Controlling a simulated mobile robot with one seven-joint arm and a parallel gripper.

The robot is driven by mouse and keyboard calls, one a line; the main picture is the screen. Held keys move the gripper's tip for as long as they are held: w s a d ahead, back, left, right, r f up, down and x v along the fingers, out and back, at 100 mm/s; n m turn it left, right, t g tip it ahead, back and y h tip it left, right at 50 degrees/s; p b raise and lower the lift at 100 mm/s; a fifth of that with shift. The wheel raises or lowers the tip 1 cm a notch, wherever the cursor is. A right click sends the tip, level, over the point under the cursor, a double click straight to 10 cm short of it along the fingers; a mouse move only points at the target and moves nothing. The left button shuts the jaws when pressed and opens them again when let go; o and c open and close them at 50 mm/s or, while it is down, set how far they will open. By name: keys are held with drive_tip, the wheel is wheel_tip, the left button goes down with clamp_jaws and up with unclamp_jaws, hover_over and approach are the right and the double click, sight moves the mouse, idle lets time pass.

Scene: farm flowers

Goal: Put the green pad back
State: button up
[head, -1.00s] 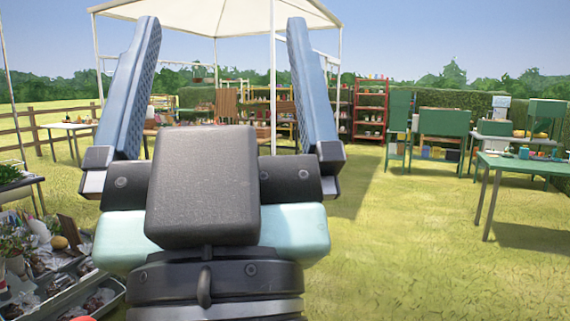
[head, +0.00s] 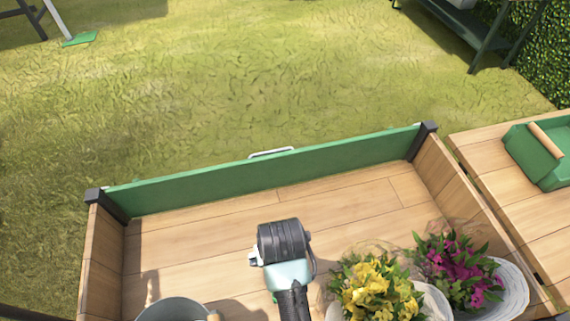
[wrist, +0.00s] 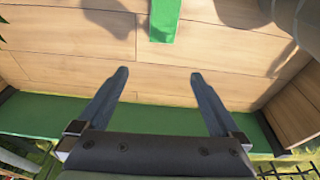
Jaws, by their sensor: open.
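A flat green strip, likely the green pad (wrist: 165,18), lies on the wooden floor of the cart at the top of the wrist view, partly cut off by the frame edge. In the head view only a sliver of green (head: 275,297) shows beside my arm. My gripper (wrist: 159,77) is open and empty above the boards, with the pad beyond its fingertips and not between them. In the head view my arm reaches down into the cart, and the fingers are hidden.
The cart has a green end panel (head: 270,172) and wooden sides. Yellow flowers (head: 375,290) and pink flowers (head: 455,268) stand at its right, a metal bucket (head: 172,309) at lower left. A green tray with a wooden handle (head: 540,168) lies on the right boards. The floor near the panel is clear.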

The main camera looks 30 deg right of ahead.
drive_tip(key=shift+g, duration=0.5)
drive_tip(key=f, duration=0.3)
drive_tip(key=s+f+b, duration=0.1)
drive_tip(key=f, duration=0.2)
drive_tip(key=s+f+b, duration=0.1)
drive_tip(key=f, duration=0.2)
drive_tip(key=shift+s+a, duration=0.1)
drive_tip(key=shift+s, duration=0.05)
drive_tip(key=shift+a+f+b, duration=0.15)
drive_tip(key=shift+f+b, duration=0.6)
drive_tip(key=shift+f, duration=0.85)
drive_tip(key=shift+a+f+b, duration=0.15)
drive_tip(key=shift+f+b, duration=0.55)
drive_tip(key=shift+f, duration=0.85)
drive_tip(key=c, duration=1.5)
drive_tip(key=shift+w+r, duration=0.15)
drive_tip(key=shift+w, duration=0.05)
